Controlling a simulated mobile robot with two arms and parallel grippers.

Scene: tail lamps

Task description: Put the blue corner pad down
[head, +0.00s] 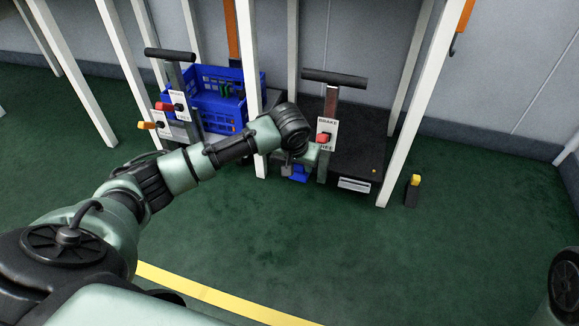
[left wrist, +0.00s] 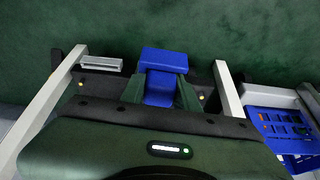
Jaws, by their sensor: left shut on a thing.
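The blue corner pad (head: 299,174) is below my left wrist in the head view, in front of the dark cart at the right. In the left wrist view the pad (left wrist: 164,60) is a blue block with a wider far end. My left gripper (head: 297,162) is shut on it; its two greenish fingers (left wrist: 160,92) lie along both sides of the block. The arm partly hides the pad in the head view. I cannot tell whether the pad touches the cart or the floor. My right gripper is not in view.
The dark cart (head: 357,155) has a brake sign with a red knob (head: 323,138) and stands between white posts (head: 405,105). Another cart at left carries a blue crate (head: 215,78). A yellow-topped block (head: 412,190) stands on the floor at right. The green floor in front is clear.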

